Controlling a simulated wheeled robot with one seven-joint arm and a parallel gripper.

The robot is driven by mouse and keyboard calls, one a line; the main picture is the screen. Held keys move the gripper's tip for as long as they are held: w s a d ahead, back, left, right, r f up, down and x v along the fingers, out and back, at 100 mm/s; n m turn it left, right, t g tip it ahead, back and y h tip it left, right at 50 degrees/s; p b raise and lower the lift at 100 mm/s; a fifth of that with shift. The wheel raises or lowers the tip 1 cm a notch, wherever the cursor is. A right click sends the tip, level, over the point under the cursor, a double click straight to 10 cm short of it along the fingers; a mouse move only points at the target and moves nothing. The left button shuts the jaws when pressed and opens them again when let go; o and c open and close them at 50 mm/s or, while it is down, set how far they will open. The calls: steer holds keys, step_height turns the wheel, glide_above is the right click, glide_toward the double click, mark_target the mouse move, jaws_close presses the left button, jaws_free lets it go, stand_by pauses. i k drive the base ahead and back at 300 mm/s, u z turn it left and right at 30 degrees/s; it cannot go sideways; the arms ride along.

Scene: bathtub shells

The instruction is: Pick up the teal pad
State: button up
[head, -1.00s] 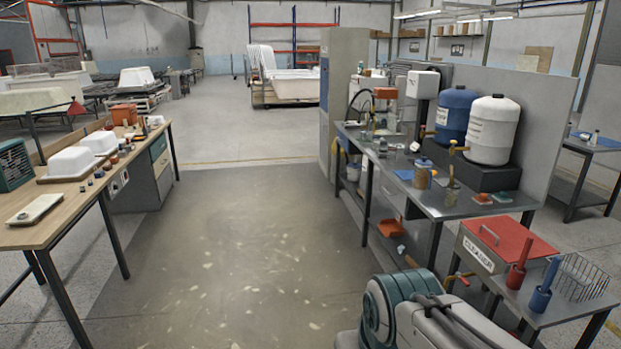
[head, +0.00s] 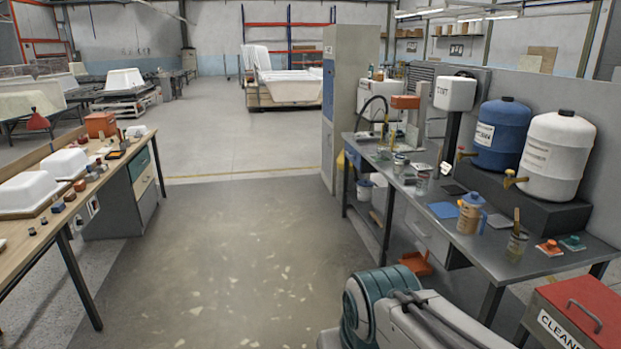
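A small teal pad (head: 573,243) with a raised knob-like top lies on the metal bench (head: 480,247) at the right. It sits near the bench's right end, in front of the dark block under the white drum. A similar orange-red pad (head: 549,248) lies just left of it, a small gap apart. My folded arm shows at the bottom centre, well short of the teal pad. My gripper cannot be made out in this view.
A brush in a jar (head: 516,243), an orange jug (head: 470,213) and a blue sheet (head: 443,210) stand or lie left of the pads. The red-lidded cleaner box (head: 583,312) is at the lower right.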

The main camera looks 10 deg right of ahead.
mark_target(572, 245)
steer(key=z, duration=0.1)
steer(key=i, duration=1.55)
steer(key=z, duration=0.65)
steer(key=i, duration=1.25)
steer(key=z, duration=2)
steer(key=i, duration=0.95)
steer(key=z, duration=0.7)
